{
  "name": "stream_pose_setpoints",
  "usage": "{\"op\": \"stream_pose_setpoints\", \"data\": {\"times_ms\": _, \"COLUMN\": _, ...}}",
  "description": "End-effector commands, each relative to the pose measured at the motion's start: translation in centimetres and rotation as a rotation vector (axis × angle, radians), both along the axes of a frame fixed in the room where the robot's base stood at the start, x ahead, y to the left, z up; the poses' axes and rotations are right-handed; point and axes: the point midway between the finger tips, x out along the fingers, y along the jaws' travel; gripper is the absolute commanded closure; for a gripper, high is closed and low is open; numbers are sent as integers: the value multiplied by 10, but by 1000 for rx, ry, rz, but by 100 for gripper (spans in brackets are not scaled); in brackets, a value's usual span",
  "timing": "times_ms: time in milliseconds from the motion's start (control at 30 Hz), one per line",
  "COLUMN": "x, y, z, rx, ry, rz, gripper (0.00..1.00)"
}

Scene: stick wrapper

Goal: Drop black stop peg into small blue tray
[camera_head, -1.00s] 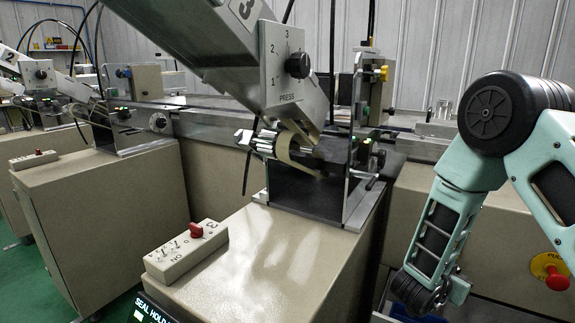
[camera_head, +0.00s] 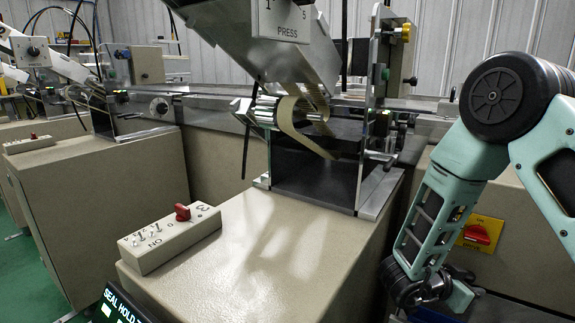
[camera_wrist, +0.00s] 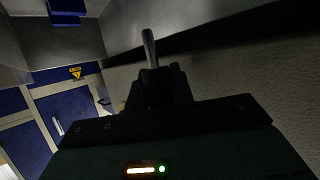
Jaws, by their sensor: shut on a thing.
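In the wrist view my gripper (camera_wrist: 156,78) is shut on a slim rod-like peg (camera_wrist: 148,46), which sticks out past the fingertips. The peg looks dark grey in the dim light; its lower part is hidden between the fingers. In the head view my arm hangs down at the right and the fingertips and peg are not visible. A dark blue box-like thing (camera_wrist: 68,7) shows at the top left of the wrist view, apart from the peg. I cannot tell whether it is the small blue tray.
A beige machine cabinet (camera_head: 250,245) fills the middle, with a switch box (camera_head: 170,238) on top. A red switch on a yellow plate (camera_head: 482,233) is on the beige panel beside my arm. In the wrist view a pale wall (camera_wrist: 255,85) stands close on the right.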

Motion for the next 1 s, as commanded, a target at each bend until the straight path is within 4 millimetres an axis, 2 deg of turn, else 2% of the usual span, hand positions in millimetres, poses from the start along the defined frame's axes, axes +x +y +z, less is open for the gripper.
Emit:
{"op": "stream_pose_setpoints", "data": {"times_ms": 400, "x": 0, "y": 0, "z": -49, "rx": -1, "ry": 0, "rz": 1, "gripper": 99}}
{"op": "stream_pose_setpoints", "data": {"times_ms": 533, "x": 0, "y": 0, "z": -55, "rx": -1, "ry": 0, "rz": 1, "gripper": 99}}
{"op": "stream_pose_setpoints", "data": {"times_ms": 800, "x": 0, "y": 0, "z": -54, "rx": -1, "ry": 0, "rz": 2, "gripper": 99}}
{"op": "stream_pose_setpoints", "data": {"times_ms": 833, "x": 0, "y": 0, "z": -54, "rx": -1, "ry": 0, "rz": 2, "gripper": 74}}
{"op": "stream_pose_setpoints", "data": {"times_ms": 900, "x": 0, "y": 0, "z": -54, "rx": -1, "ry": 0, "rz": 1, "gripper": 54}}
{"op": "stream_pose_setpoints", "data": {"times_ms": 933, "x": 0, "y": 0, "z": -54, "rx": -1, "ry": 0, "rz": 1, "gripper": 51}}
{"op": "stream_pose_setpoints", "data": {"times_ms": 1000, "x": 0, "y": 0, "z": -54, "rx": -1, "ry": 0, "rz": 1, "gripper": 51}}
